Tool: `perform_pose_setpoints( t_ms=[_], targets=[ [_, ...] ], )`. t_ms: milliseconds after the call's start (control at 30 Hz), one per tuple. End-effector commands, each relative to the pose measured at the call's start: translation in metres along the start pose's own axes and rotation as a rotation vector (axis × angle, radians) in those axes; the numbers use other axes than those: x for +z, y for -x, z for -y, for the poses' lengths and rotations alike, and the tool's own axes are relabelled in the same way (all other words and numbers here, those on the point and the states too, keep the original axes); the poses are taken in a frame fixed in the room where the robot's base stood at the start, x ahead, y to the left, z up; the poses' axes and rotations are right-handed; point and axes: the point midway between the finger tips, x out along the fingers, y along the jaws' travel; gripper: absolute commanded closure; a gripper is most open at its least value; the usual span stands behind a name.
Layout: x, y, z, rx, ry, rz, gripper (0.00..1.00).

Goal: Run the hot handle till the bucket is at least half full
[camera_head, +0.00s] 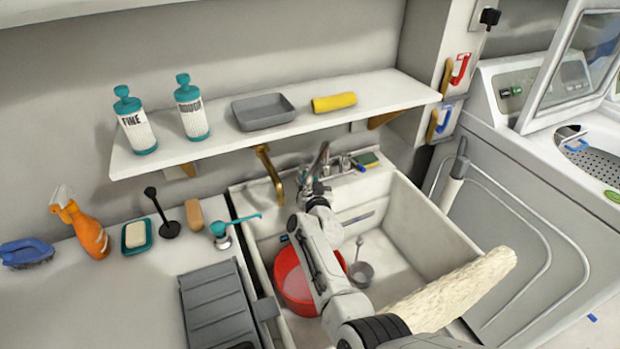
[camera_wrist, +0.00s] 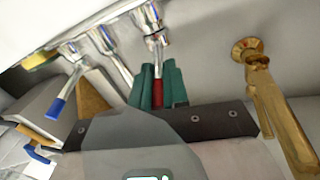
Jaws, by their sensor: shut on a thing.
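A red bucket (camera_head: 290,273) stands in the white sink (camera_head: 402,222), partly hidden behind my arm; I cannot tell how much water it holds. Chrome taps (camera_head: 321,160) rise at the sink's back edge. In the wrist view, the red hot handle (camera_wrist: 158,88) hangs from a chrome stem, between the teal fingers of my gripper (camera_wrist: 159,76), which is shut on it. The gripper also shows in the head view (camera_head: 317,196). The blue handle (camera_wrist: 57,108) is apart, left of the gripper in the wrist view. I cannot make out any running water.
A brass spout (camera_head: 269,172) stands left of the chrome taps. A grey dipper (camera_head: 360,271) lies in the sink beside the bucket. A teal pump (camera_head: 222,234), an orange spray bottle (camera_head: 87,232) and soap (camera_head: 136,235) stand on the left counter. A shelf (camera_head: 355,98) overhangs behind.

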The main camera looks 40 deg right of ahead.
Motion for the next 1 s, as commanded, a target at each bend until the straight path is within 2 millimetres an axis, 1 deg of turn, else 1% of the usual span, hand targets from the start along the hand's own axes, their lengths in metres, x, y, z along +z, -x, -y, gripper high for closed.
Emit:
perform_pose_setpoints(
  t_ms=[33, 67, 300, 533, 667, 767, 1000],
  targets=[
    [-0.002, -0.001, -0.002, 0.003, 0.000, -0.004, 1.00],
    [-0.002, -0.001, -0.002, 0.003, 0.000, -0.004, 0.82],
    [-0.001, 0.000, -0.001, 0.001, 0.000, -0.002, 0.60],
    [-0.001, 0.000, 0.000, 0.000, 0.000, -0.001, 0.60],
    [-0.002, 0.006, 0.001, -0.001, -0.001, -0.001, 0.60],
    [-0.002, 0.018, 0.002, -0.002, 0.000, 0.000, 0.60],
    [-0.004, 0.056, 0.002, -0.003, 0.002, 0.000, 0.60]
  ],
)
